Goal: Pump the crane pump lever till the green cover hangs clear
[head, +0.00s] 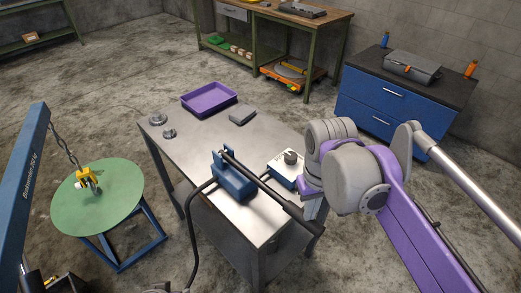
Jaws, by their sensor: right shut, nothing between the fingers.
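The blue pump (235,182) stands on the steel table. Its dark lever (262,184) slants down to the right and ends in a thick black grip (304,219) past the table's right edge. My right gripper (313,205) is shut and empty, just above and beside the grip. It is partly hidden by my wrist, and I cannot tell whether it touches the grip. At the left, a green round plate (112,200) lies level over a blue stand. The crane's yellow hook (88,182) hangs on a chain at its upper left part.
The blue crane boom (25,190) crosses the left edge. A blue cabinet (380,107) stands behind my right arm.

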